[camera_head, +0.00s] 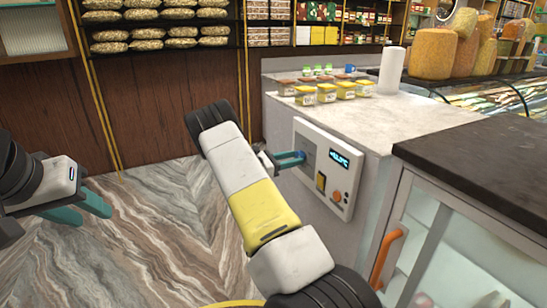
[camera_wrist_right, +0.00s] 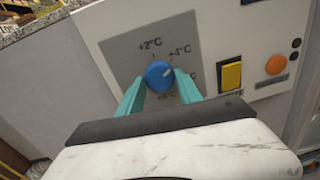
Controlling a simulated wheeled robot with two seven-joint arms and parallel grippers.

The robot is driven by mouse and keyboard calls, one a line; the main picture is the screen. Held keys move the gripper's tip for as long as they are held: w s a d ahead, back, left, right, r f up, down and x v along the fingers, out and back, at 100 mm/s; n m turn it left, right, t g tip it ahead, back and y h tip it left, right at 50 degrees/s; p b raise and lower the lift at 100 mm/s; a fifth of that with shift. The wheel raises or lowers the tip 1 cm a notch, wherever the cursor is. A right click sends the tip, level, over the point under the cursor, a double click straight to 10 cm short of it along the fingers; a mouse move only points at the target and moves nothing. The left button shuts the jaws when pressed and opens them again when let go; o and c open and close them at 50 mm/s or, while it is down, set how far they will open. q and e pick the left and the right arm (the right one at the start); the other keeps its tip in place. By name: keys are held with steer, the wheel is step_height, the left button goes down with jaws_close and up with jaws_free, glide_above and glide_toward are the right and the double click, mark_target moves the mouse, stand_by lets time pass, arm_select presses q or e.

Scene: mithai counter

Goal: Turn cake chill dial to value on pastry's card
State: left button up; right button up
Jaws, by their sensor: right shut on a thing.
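The blue chill dial (camera_wrist_right: 159,75) is on a grey plate (camera_wrist_right: 120,48) in the right wrist view. Its white mark points up and right, roughly towards the "+4°C" label. "+2°C" is above it; two lower labels are partly hidden. My right gripper (camera_wrist_right: 160,88) is shut on the dial, one teal finger on each side. In the head view this gripper (camera_head: 291,159) reaches the control panel (camera_head: 319,205) and hides the dial. My left gripper (camera_head: 88,209) is open and empty, over the floor at the left. I cannot make out a pastry's card.
The panel has a small lit display (camera_head: 340,159), too blurred to read surely, a yellow switch (camera_wrist_right: 231,75) and an orange button (camera_wrist_right: 276,65). Yellow tubs (camera_head: 326,92) stand on the marble counter (camera_head: 350,115). A dark-topped glass case (camera_head: 480,165) is at right.

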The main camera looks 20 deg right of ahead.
steer(key=m, duration=0.6)
steer(key=shift+a, duration=0.1)
steer(key=m, duration=0.5)
steer(key=shift+t+y, duration=0.3)
steer(key=shift+m, duration=0.3)
steer(key=o, duration=1.4)
steer(key=shift+c, duration=0.2)
steer(key=shift+r, duration=0.1)
steer(key=a, duration=0.7)
steer(key=shift+s+a+r, duration=0.15)
steer(key=shift+a, duration=0.2)
